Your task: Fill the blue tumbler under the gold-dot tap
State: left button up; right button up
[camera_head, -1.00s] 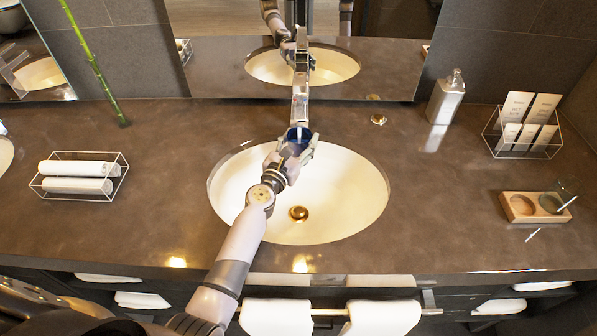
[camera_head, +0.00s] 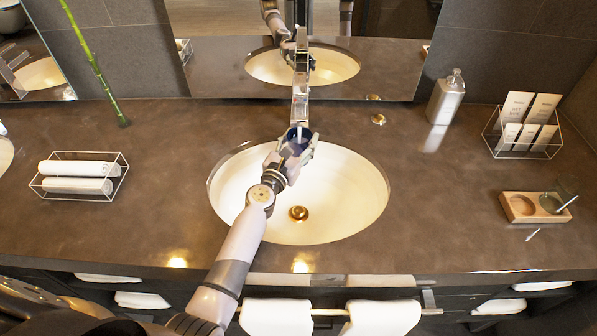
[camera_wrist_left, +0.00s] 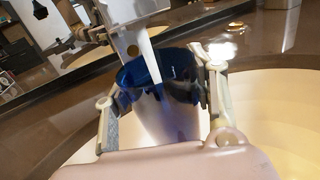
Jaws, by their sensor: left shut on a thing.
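The blue tumbler (camera_head: 298,134) is held above the back part of the basin, directly below the tap (camera_head: 300,104). My left gripper (camera_head: 298,147) is shut around it, and its fingers hide part of its sides. In the left wrist view the tumbler (camera_wrist_left: 160,88) sits between the two fingers of my left gripper (camera_wrist_left: 158,100), mouth up and slightly tilted. The tap (camera_wrist_left: 125,28) shows a gold dot on its face there. A pale streak runs from the tap into the tumbler's mouth and looks like water. The fill level cannot be told. My right gripper is not in view.
The white basin (camera_head: 345,195) has a gold drain (camera_head: 298,213). A gold knob (camera_head: 378,119) and a soap dispenser (camera_head: 446,98) stand to the right. A wooden holder (camera_head: 520,207) with a glass, a card rack (camera_head: 523,135) and a towel rack (camera_head: 80,175) are farther off. A mirror stands behind.

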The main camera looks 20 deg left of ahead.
pick_arm(q)
jog(key=shift+r, duration=0.1)
dwell(0.4)
jog(key=s+d+p, duration=0.1)
jog(key=s+d, duration=0.1)
jog(key=s, duration=0.6)
jog(key=shift+d, duration=0.2)
jog(key=s+r+p, duration=0.3)
jog(key=r+p, duration=0.5)
jog(key=shift+d+r+p, duration=0.4)
dwell(0.4)
